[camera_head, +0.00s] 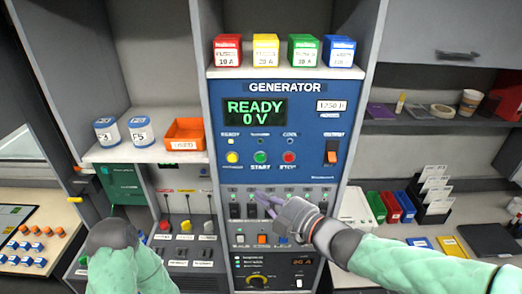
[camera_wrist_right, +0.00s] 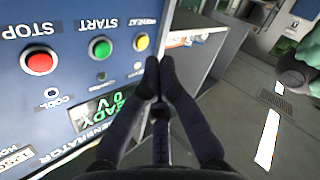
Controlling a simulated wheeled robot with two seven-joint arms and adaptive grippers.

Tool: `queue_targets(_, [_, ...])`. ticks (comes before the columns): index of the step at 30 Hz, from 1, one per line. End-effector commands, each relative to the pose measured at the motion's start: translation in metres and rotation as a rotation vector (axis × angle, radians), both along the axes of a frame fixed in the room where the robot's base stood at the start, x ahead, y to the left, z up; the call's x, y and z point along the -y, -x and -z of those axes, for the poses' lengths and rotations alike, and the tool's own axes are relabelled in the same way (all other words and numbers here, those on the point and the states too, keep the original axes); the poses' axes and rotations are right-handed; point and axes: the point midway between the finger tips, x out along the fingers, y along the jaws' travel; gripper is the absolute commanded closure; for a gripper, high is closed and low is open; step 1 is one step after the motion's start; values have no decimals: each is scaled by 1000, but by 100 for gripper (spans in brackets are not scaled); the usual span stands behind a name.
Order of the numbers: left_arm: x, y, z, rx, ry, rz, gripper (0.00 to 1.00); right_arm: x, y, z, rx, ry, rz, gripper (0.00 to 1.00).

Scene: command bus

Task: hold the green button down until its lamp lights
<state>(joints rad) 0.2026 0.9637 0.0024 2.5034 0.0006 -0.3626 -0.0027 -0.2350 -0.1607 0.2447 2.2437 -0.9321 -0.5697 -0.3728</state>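The green START button (camera_head: 261,157) is in the middle of the blue generator panel (camera_head: 310,175), between a yellow and a red button. It also shows in the wrist view (camera_wrist_right: 100,48). The small lamp (camera_head: 261,141) above it looks dark. My right gripper (camera_head: 264,199) is below the button row, in front of the lower switches. In the wrist view its fingertips (camera_wrist_right: 160,66) are together with nothing between them, apart from the green button. My left arm is at the lower left; its fingers do not show.
The display (camera_head: 255,111) reads READY, 0 V. The yellow button (camera_head: 232,157) and red STOP button (camera_head: 289,157) flank the green one. An orange switch (camera_head: 331,152) is to the right. Colored fuse boxes (camera_head: 266,51) stand on the shelf above. An orange tray (camera_head: 185,133) sits at left.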

Motion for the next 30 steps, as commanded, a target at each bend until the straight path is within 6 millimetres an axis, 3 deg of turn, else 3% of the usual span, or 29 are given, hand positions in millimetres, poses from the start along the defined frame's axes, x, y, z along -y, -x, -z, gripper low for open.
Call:
queue_targets(1, [0, 0, -5, 0, 0, 0, 100, -1, 3, -14, 29, 7, -10, 100])
queue_targets(6, [0, 0, -9, 0, 0, 0, 100, -3, 9, -32, 78, 22, -27, 100])
queue_targets(19, [0, 0, -9, 0, 0, 0, 100, -3, 9, -33, 82, 23, -28, 100])
queue_targets(30, [0, 0, -19, 0, 0, 0, 100, -3, -26, -33, 80, 23, -27, 100])
